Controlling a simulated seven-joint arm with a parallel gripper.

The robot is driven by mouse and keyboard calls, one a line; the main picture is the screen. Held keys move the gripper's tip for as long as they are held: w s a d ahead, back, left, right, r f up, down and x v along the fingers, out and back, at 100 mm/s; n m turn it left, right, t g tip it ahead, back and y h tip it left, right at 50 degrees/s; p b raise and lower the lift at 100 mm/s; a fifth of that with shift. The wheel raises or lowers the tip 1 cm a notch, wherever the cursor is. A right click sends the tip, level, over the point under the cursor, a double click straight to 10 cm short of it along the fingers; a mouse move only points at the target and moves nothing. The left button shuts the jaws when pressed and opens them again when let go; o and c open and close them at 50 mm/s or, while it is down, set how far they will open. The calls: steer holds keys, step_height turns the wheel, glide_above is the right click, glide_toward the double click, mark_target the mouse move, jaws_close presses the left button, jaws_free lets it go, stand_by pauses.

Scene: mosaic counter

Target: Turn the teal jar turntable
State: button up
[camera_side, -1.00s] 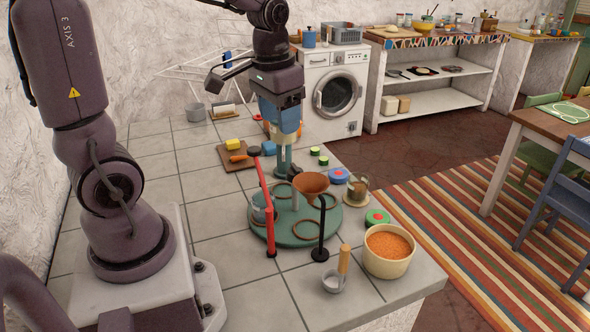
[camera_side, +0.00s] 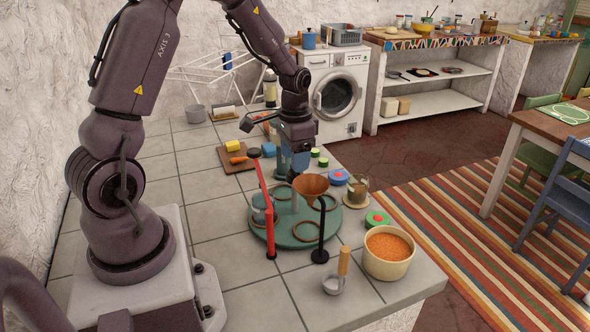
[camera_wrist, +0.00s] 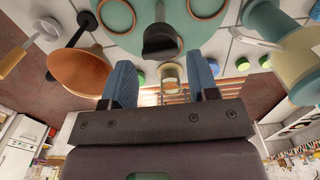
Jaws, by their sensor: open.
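The teal turntable (camera_side: 283,238) lies on the tiled counter, with brown rings on its top and a glass jar (camera_side: 262,208) at its left side. It also shows at the top of the wrist view (camera_wrist: 128,18). My gripper (camera_side: 299,170) is open above its far side, behind the brown funnel (camera_side: 311,185), which partly hides the fingertips in the side view. In the wrist view my blue fingers (camera_wrist: 162,85) stand apart, with a black knob (camera_wrist: 160,42) at the turntable's rim just beyond the gap. I cannot tell whether they touch it.
A red post (camera_side: 268,215) and a black post (camera_side: 320,232) stand close to the turntable's near side. A bowl of orange grains (camera_side: 388,268), a ladle (camera_side: 335,284) and a cup (camera_side: 358,190) are nearby. A board (camera_side: 235,158) with food lies behind. The left tiles are clear.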

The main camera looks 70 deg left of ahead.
mark_target(295, 192)
steer(key=shift+f, duration=2)
steer(key=c, duration=1)
